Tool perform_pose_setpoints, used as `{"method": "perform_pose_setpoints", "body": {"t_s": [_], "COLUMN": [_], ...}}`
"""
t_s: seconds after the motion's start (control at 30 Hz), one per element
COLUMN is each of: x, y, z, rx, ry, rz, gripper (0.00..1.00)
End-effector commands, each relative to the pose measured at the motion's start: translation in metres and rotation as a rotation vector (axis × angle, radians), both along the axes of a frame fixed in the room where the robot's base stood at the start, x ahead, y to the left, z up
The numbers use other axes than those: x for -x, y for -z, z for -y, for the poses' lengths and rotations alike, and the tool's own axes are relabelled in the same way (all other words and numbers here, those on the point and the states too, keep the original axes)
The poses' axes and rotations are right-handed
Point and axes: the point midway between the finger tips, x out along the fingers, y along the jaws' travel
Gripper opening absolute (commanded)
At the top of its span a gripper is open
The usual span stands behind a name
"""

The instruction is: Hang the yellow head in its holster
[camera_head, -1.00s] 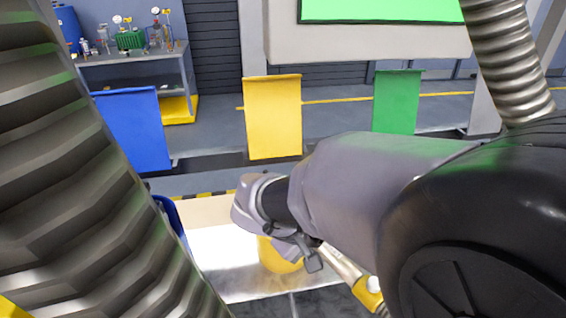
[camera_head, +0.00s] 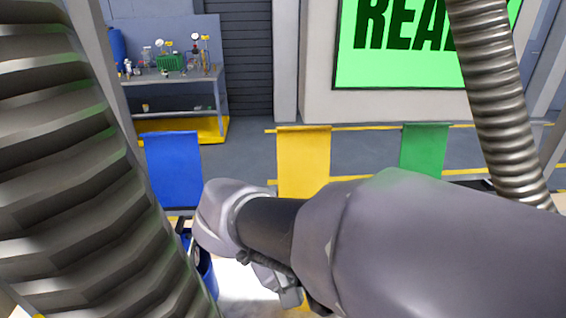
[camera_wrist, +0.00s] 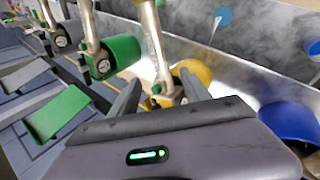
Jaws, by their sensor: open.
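In the wrist view, my gripper (camera_wrist: 160,80) is open. Its two fingers stand on either side of a metal tube whose lower end carries a yellow part with a dial, the yellow head (camera_wrist: 156,103). A round yellow cup (camera_wrist: 196,73), seemingly its holster, is just behind and to the right. I cannot tell whether the head rests in it or whether the fingers touch the head. In the head view, my gripper (camera_head: 282,287) is low in the middle, its fingertips and the head mostly hidden.
A green cylinder (camera_wrist: 122,52) beside another tube with a dial is close on the left. A blue container (camera_wrist: 288,122) is on the right. Blue (camera_head: 174,168), yellow (camera_head: 303,160) and green (camera_head: 424,150) panels stand behind. A bench (camera_head: 180,95) is farther back.

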Motion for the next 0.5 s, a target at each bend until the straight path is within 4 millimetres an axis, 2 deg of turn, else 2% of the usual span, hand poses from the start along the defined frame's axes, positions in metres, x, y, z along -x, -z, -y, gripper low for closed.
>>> {"method": "perform_pose_setpoints", "body": {"t_s": [0.03, 0.13, 0.5], "x": [0.002, 0.005, 0.007], "y": [-0.012, -0.022, -0.024], "z": [-0.006, -0.012, -0.015], "rx": [-0.001, 0.000, 0.000], "ry": [-0.004, -0.002, 0.000], "rz": [0.002, 0.000, 0.000], "gripper": [0.56, 0.56, 0.56]}}
